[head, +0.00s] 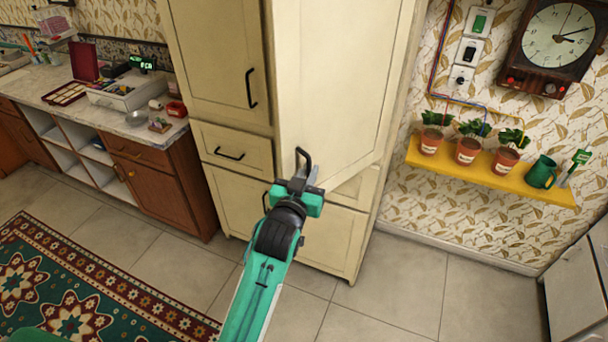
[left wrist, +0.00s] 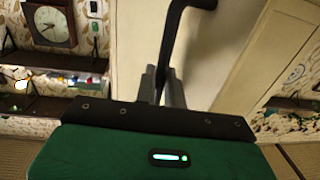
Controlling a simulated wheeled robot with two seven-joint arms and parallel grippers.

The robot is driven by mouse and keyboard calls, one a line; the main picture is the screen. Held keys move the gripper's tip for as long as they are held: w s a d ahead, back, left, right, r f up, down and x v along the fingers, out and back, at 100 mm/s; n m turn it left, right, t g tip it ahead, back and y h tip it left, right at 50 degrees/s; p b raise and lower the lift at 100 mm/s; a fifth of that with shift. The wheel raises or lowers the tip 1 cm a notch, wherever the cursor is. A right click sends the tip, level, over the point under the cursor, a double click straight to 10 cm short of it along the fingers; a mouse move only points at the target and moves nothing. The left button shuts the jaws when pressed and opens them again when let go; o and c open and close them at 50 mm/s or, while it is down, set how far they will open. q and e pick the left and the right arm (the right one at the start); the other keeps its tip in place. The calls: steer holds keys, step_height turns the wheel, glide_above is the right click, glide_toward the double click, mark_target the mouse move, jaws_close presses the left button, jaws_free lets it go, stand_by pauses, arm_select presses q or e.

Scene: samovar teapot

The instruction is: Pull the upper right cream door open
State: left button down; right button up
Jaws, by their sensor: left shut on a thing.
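The upper right cream door (head: 335,75) of the tall cream cabinet stands partly open. Its lower edge slants out over the drawer below, with the free side swung towards me. My left gripper (head: 298,183) is at the door's black handle (head: 303,157), low on the free side. In the left wrist view the gripper's fingers (left wrist: 163,88) are shut on the black handle (left wrist: 173,40), which curves up from between them. The cabinet's inside behind the door is hidden. My right gripper is not in view.
The upper left cream door (head: 222,50) and a cream drawer (head: 232,147) are closed. A yellow shelf (head: 490,177) with potted plants and a green mug is on the right wall. A counter (head: 100,115) stands left. Tiled floor (head: 400,280) is clear in front.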

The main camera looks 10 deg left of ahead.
arm_select(q)
steer(key=shift+r, duration=0.2)
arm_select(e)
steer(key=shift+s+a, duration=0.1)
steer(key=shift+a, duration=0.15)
